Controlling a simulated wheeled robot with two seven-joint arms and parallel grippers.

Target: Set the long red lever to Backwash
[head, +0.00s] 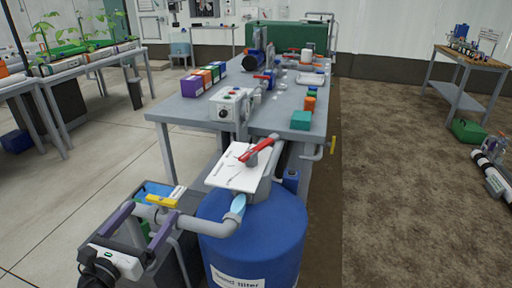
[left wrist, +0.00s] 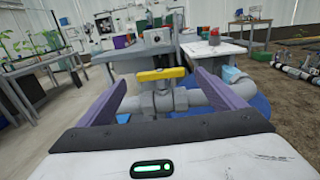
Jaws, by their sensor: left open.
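The long red lever (head: 257,149) sits on a grey valve hub above a white marked plate (head: 226,178), on top of a blue tank (head: 250,240). It slants up to the right; the plate's lettering is too small to read. In the left wrist view the red lever (left wrist: 214,37) shows small, beyond the right finger. My left gripper (head: 155,209) is open and empty, left of the tank and apart from the red lever. Its purple fingers lie either side of a yellow valve handle (left wrist: 161,74) in the wrist view; contact cannot be told. My right gripper is not visible.
Grey pipe (head: 212,226) runs from the yellow-handled valve to the tank. A grey bench (head: 180,107) behind holds a control box (head: 231,104), coloured boxes and a teal block (head: 301,120). Brown floor (head: 400,200) on the right is mostly clear.

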